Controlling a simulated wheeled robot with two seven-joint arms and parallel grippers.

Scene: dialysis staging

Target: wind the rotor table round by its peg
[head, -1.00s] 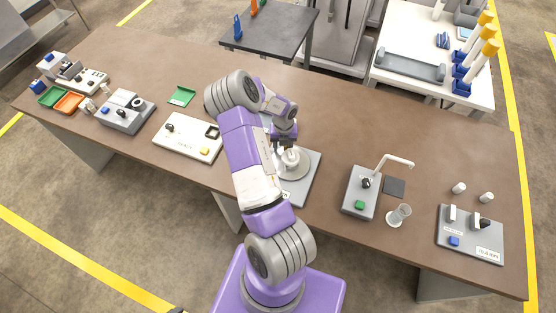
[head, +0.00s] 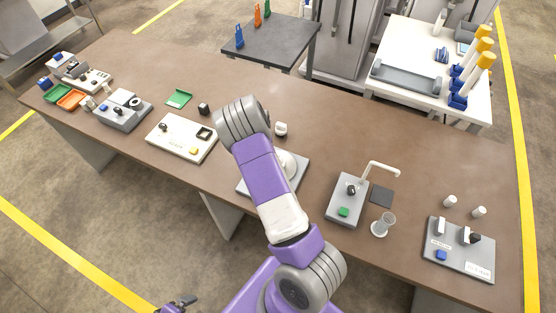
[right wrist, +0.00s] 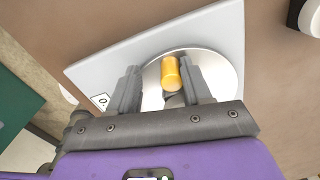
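The rotor table is a round silver disk (right wrist: 222,72) on a light grey base plate (right wrist: 110,75). A yellow-orange peg (right wrist: 171,73) stands on the disk. In the right wrist view my right gripper (right wrist: 162,80) is open, with one finger on each side of the peg. A gap shows between the left finger and the peg; the right finger is very close to it. In the head view my right arm hides the gripper and peg; part of the disk (head: 288,166) and base plate (head: 246,187) show. My left gripper (head: 180,303) is at the bottom edge, away from the table.
On the brown table, a cream panel (head: 177,143) stands left of the rotor table. A grey unit with a bent spout (head: 345,203) and a glass beaker (head: 384,223) stand to the right. A small white item (head: 281,129) and a black block (head: 204,109) lie behind.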

